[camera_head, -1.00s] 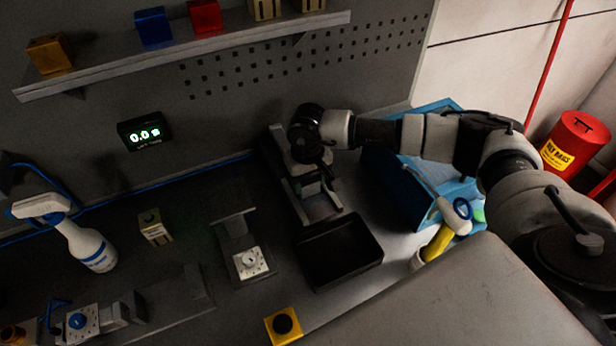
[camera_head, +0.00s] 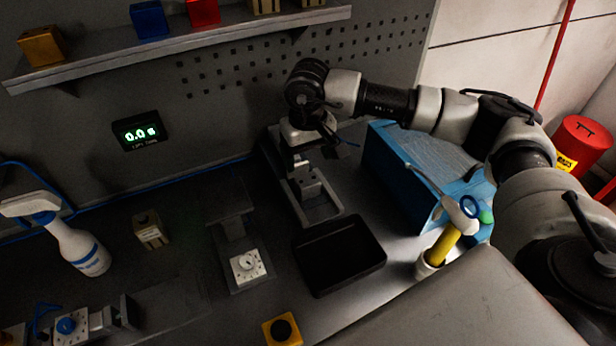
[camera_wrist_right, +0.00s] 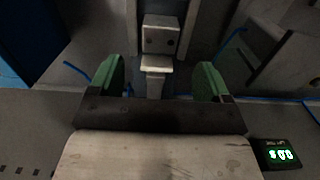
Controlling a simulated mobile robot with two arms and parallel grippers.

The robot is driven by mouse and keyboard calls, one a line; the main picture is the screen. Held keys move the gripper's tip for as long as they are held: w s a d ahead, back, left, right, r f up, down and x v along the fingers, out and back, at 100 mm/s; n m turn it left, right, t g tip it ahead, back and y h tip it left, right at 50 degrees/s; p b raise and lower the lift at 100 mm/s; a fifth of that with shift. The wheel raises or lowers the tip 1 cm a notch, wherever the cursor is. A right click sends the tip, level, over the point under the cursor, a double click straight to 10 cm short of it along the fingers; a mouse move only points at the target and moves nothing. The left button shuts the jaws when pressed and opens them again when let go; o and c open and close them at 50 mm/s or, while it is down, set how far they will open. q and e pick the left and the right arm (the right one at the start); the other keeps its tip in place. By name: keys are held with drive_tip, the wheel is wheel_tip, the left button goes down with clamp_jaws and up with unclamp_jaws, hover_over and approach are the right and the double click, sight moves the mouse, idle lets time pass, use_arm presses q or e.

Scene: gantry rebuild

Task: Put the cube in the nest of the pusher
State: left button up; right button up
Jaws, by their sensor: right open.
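A small beige block (camera_head: 150,229) with a dark mark on top stands on the bench left of centre; it looks like the cube. A slide fixture with a metal block (camera_head: 308,187) stands behind the black tray; I cannot tell for certain that it is the pusher. In the right wrist view a grey block with two holes (camera_wrist_right: 160,36) lies beyond the fingertips. My left gripper is not in view.
A black tray (camera_head: 339,277), a dial fixture (camera_head: 247,266) and a yellow button box (camera_head: 282,329) stand in front. A spray bottle (camera_head: 78,245) is at left. A shelf (camera_head: 180,47) with coloured cubes overhangs the back.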

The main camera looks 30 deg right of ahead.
drive_tip(key=shift+r+b, duration=0.35)
drive_tip(key=shift+r, duration=1.55)
drive_tip(key=shift+f, duration=0.15)
